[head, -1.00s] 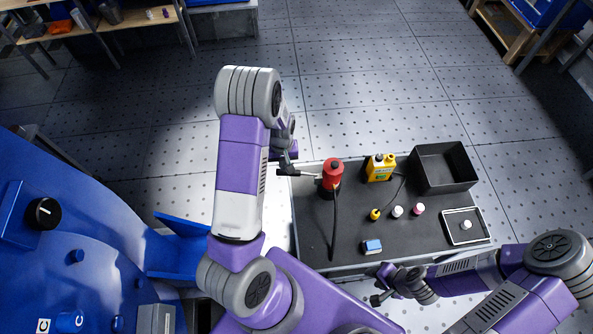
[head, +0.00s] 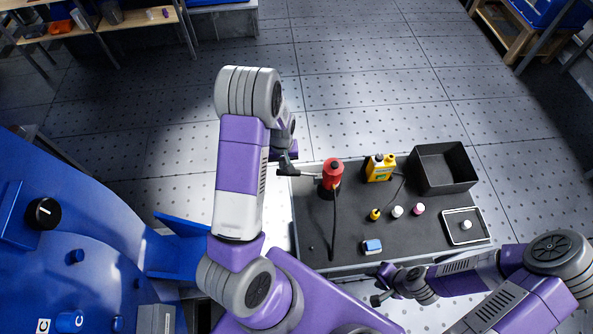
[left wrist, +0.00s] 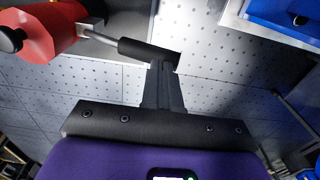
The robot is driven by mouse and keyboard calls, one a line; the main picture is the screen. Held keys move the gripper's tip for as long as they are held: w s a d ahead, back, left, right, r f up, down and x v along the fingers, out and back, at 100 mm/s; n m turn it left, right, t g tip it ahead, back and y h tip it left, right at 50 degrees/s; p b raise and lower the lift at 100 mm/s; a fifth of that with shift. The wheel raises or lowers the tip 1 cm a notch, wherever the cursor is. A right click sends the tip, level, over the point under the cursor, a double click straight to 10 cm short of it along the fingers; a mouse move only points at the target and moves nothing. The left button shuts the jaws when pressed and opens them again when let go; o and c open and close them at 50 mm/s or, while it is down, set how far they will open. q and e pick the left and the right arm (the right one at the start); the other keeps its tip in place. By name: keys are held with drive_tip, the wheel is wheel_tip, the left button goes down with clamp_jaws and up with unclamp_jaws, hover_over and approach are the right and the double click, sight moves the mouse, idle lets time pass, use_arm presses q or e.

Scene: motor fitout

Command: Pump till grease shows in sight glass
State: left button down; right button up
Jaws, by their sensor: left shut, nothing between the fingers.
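The red grease pump (head: 333,172) stands at the back left of the dark cart top, with a black hose running toward the front. Its lever, a metal rod with a black grip (left wrist: 148,52), sticks out to the left. My left gripper (head: 288,160) is at the end of this lever. In the left wrist view its fingers (left wrist: 162,72) are shut with nothing between them, and the tips overlap the grip's end; I cannot tell whether they touch. My right gripper (head: 380,289) is near the cart's front edge, its jaws too small to judge. I cannot make out a sight glass.
The cart (head: 300,215) also holds a yellow container (head: 380,168), a black bin (head: 443,168), a tray (head: 477,233), small bottles (head: 397,212), a blue block (head: 372,247) and a small dark dot (head: 311,247). A blue machine (head: 100,240) fills the left. Open floor lies behind.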

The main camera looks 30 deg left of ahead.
use_arm(q)
drive_tip(key=shift+f, duration=0.15)
idle(0.3)
drive_tip(key=shift+f+b, duration=1.9)
drive_tip(key=shift+f, duration=0.35)
wheel_tip(320, 180, up, 10)
drive_tip(key=p, duration=0.7)
drive_tip(key=shift+p, duration=0.4)
drive_tip(key=shift+f, duration=0.1)
drive_tip(key=s+d+f+m+h+b, duration=0.1)
drive_tip(key=s+d+f, duration=0.3)
drive_tip(key=d, duration=0.4)
drive_tip(key=s+d+f+m+h+b, duration=0.1)
drive_tip(key=s+d+f+m+b, duration=0.1)
drive_tip(key=s+d+f, duration=0.3)
drive_tip(key=s+d+f+m+h+b, duration=0.2)
drive_tip(key=s+d+f, duration=0.2)
drive_tip(key=d, duration=0.6)
drive_tip(key=shift+s+d+f+t, duration=0.3)
drive_tip(key=shift+s+d+f, duration=0.1)
drive_tip(key=shift+f, duration=0.35)
